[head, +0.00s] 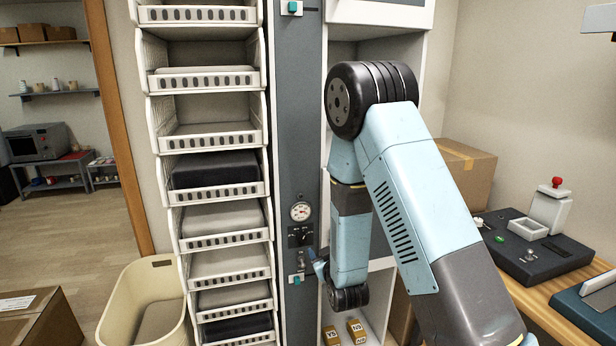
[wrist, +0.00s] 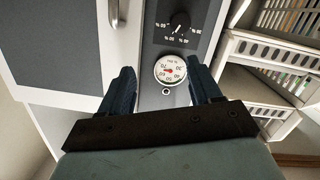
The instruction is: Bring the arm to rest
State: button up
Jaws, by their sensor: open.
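My arm is folded in the head view, with the elbow high and the forearm hanging down in front of a tall grey and white cabinet (head: 296,110). My gripper (wrist: 163,84) is open and empty in the wrist view, its two dark blue fingers apart. A round dial gauge (wrist: 170,69) with a red needle shows between the fingers; I cannot tell how near it is. In the head view only a bit of a blue finger shows beside the cabinet's grey column, and the rest is hidden behind the forearm.
The column carries the gauge (head: 300,212) and a black knob (head: 303,237). Two small labelled boxes (head: 357,330) sit in the low compartment. A wooden bench (head: 545,300) with a dark device (head: 525,245) stands right.

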jog(key=s+d+r+m+g+h, duration=0.1)
jog(key=s+d+r+m+g, duration=0.15)
jog(key=d+r, duration=0.45)
jog(key=s+d+r+m+g+h, duration=0.1)
jog(key=s+d+r+g, duration=0.25)
jog(key=r, duration=0.75)
jog(key=s+d+r+m+g, duration=0.1)
jog(key=s+d+r, duration=0.1)
jog(key=s, duration=0.7)
jog(key=s+d+r+m+g+h, duration=0.1)
jog(key=s+d+r+g, duration=0.1)
jog(key=s, duration=0.7)
jog(key=s+d+r+m+g, duration=0.1)
jog(key=s+d+r, duration=0.3)
jog(key=s, duration=0.6)
notch_tip(320, 180, up, 2)
jog(key=shift+d+r+h, duration=0.1)
jog(key=shift+d+h, duration=0.1)
jog(key=shift+h, duration=0.1)
jog(key=shift+c, duration=0.2)
